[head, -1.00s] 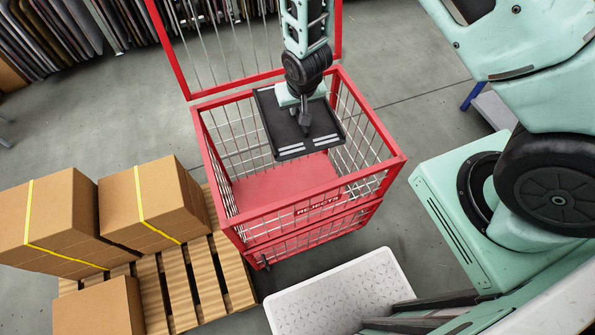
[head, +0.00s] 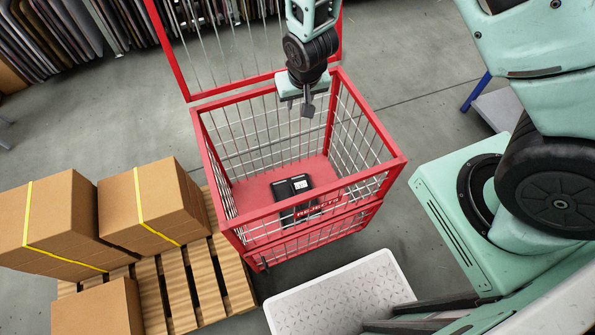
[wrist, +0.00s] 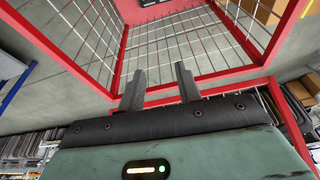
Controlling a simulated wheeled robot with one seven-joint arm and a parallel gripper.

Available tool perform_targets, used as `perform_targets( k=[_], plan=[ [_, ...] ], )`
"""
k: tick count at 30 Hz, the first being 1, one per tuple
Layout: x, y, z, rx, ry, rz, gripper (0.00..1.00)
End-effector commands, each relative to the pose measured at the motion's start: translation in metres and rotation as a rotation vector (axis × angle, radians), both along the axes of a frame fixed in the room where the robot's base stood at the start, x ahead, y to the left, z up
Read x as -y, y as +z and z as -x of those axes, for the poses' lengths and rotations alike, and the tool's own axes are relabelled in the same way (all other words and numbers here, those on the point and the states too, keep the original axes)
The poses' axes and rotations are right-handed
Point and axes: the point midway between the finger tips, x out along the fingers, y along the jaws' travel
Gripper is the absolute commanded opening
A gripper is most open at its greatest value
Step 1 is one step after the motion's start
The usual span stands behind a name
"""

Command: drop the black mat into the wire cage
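The wire cage (head: 221,190) is a red-framed bin with metal mesh sides, an open top and a red floor, marked REJECTS. The black mat (head: 291,187) is inside it, low near the front wall, with a pale patch on it. Its front part is seen behind the front rail and mesh, and I cannot tell whether it lies flat. A sliver of it shows at the top edge of the wrist view (wrist: 154,3). My gripper (head: 307,107) is above the back part of the cage, apart from the mat. In the wrist view its fingers (wrist: 158,72) are spread and empty.
A tall red mesh panel (head: 240,88) rises behind the cage. Cardboard boxes (head: 152,205) on a wooden pallet (head: 205,270) stand to the left. A white perforated surface (head: 335,297) is in front.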

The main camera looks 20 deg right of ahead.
Motion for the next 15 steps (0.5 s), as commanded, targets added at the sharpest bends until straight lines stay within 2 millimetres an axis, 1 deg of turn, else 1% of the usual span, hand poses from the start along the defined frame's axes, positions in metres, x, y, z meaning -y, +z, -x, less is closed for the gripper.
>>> perform_targets(
  k=[1,9,12,15],
  plan=[
    [-0.001,0.011,0.002,0.005,0.0,-0.003,0.34],
    [-0.002,0.066,0.02,0.005,0.002,-0.002,0.34],
    [-0.003,0.085,0.025,0.005,0.002,-0.002,0.34],
    [-0.003,0.1,0.031,0.003,0.002,-0.001,0.34]
  ],
)
